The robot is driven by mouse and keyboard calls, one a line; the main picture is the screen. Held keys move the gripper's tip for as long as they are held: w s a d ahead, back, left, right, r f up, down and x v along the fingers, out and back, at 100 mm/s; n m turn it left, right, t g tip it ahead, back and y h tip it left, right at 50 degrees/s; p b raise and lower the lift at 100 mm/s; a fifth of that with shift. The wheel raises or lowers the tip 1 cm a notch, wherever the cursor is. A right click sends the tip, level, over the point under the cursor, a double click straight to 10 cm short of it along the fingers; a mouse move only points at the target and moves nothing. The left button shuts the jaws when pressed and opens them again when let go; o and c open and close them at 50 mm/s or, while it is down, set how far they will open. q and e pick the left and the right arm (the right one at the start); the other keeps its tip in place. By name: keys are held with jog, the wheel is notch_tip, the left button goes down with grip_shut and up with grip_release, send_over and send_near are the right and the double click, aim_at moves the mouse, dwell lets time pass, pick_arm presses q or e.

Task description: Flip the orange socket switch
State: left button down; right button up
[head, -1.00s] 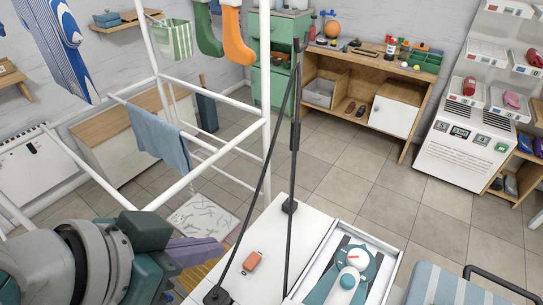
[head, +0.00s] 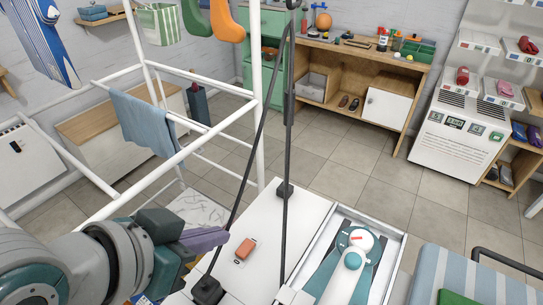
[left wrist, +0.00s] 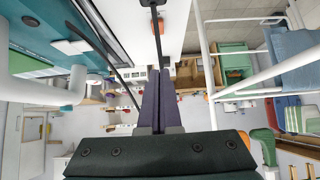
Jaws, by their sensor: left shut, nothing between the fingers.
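The orange socket switch (head: 245,249) is a small orange block on a white plate. It lies on the white top in the lower middle of the head view. My left gripper (head: 226,236) comes in from the lower left, its purple fingers pointing right. Its tips appear just left of and above the switch in the picture; I see no clear contact. In the left wrist view the two long purple fingers (left wrist: 161,74) are together with nothing between them. My right gripper is not in view.
A white drying rack (head: 254,110) with a blue towel (head: 147,121) stands behind my left arm.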

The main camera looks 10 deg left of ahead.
pick_arm(q)
jog(key=b, duration=0.2)
send_over(250, 241)
jog(key=s, duration=0.2)
jog(key=f, duration=0.5)
jog(key=shift+s+a+f, duration=0.15)
jog(key=shift+a+f, duration=0.05)
jog(key=shift+a, duration=0.15)
notch_tip(250, 241, down, 2)
jog(key=shift+s+f+b, duration=0.15)
jog(key=shift+f+b, duration=0.05)
jog(key=shift+b, duration=0.2)
jog(key=shift+f, duration=0.45)
jog(key=shift+f, duration=0.15)
jog(key=shift+w, duration=0.25)
